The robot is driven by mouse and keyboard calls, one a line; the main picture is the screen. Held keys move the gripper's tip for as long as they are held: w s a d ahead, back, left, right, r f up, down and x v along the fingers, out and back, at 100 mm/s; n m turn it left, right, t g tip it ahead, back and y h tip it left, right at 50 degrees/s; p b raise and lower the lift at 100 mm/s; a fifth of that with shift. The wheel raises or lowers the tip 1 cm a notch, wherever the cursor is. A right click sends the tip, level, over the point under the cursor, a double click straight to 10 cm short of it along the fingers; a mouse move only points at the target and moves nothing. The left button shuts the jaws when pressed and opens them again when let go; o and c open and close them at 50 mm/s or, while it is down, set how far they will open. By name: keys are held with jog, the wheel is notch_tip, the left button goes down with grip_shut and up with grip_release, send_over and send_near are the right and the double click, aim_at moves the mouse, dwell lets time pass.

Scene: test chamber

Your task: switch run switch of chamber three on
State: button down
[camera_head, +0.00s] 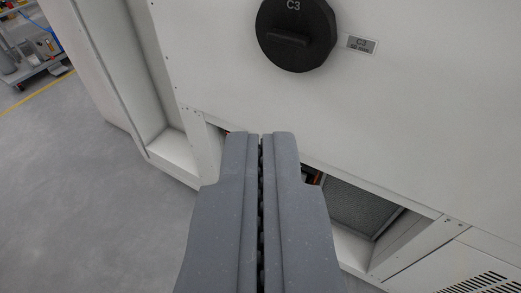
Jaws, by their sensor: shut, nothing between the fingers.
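A round black knob (294,40) marked C3 sits on the white front panel at the top middle of the view. A raised bar crosses its face, nearly level and slightly tilted. A small grey label (361,44) reading C3 is on the panel to the right of the knob. I cannot tell which setting the knob is at. My gripper (259,138) is shut and empty. Its fingertips show below the knob in the picture, apart from it, in front of the lower edge of the panel.
The white panel (420,110) fills the upper right. Open recesses lie beneath it, and a vented white cover (480,280) is at the lower right. Grey floor (80,200) is clear on the left. A cart (30,50) stands at the top left near a yellow floor line.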

notch_tip(320, 180, up, 33)
jog(key=p, duration=3.2)
jog(key=shift+p, duration=0.3)
jog(key=shift+s+f, duration=0.1)
jog(key=shift+f, duration=0.05)
jog(key=shift+d, duration=0.1)
